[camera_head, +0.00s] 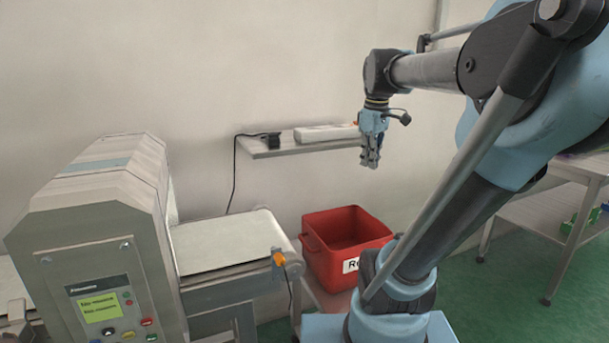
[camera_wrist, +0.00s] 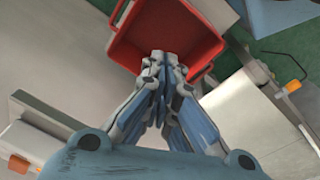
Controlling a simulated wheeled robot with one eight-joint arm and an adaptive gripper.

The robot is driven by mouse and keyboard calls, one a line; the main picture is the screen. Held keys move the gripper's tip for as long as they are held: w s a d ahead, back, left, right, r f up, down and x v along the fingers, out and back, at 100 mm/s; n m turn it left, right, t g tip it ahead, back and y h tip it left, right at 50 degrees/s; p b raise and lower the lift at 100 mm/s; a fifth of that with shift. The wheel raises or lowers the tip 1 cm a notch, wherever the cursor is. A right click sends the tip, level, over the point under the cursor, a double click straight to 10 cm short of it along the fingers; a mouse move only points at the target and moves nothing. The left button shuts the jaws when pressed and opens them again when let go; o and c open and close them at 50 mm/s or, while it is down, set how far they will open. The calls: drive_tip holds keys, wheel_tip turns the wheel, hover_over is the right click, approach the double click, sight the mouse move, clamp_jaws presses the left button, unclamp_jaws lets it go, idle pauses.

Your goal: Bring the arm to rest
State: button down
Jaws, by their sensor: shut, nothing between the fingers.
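My gripper (camera_head: 370,160) hangs at the end of my raised arm, fingers pointing down, in front of the wall shelf in the head view. In the wrist view my gripper (camera_wrist: 160,60) has its fingertips together with nothing between them. Behind the fingertips in that view is the red bin (camera_wrist: 122,50). The same red bin (camera_head: 345,237) stands low beside the conveyor in the head view, below and apart from my gripper. Its inside looks empty where it shows.
The metal detector (camera_head: 100,240) stands at the left, with its conveyor belt (camera_head: 228,243) running towards the bin. A wall shelf (camera_head: 300,146) carries a black device and a white item. A bench (camera_head: 560,190) stands at the right. Green floor (camera_head: 500,290) is open between them.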

drive_tip(key=s+f+m, duration=0.5)
drive_tip(key=s+f, duration=0.2)
drive_tip(key=f, duration=0.4)
drive_tip(key=s+f+m, duration=0.4)
drive_tip(key=s+f, duration=0.2)
drive_tip(key=f, duration=0.5)
wheel_tip(320, 180, up, 45)
drive_tip(key=n, duration=2.2)
hover_over(351, 124)
drive_tip(key=s+d, duration=0.2)
drive_tip(key=s, duration=0.1)
drive_tip(key=shift+y, duration=0.3)
drive_tip(key=f, duration=0.4)
drive_tip(key=w+a+f, duration=0.1)
drive_tip(key=f, duration=0.4)
drive_tip(key=w+f, duration=0.1)
drive_tip(key=f, duration=0.3)
drive_tip(key=shift+w+a+f, duration=0.15)
drive_tip(key=shift+w, duration=0.1)
drive_tip(key=shift+w+a+f+g, duration=0.2)
drive_tip(key=shift+w+f+g, duration=0.15)
drive_tip(key=shift+f+g, duration=0.15)
drive_tip(key=shift+w+f, duration=0.1)
drive_tip(key=shift+a, duration=0.1)
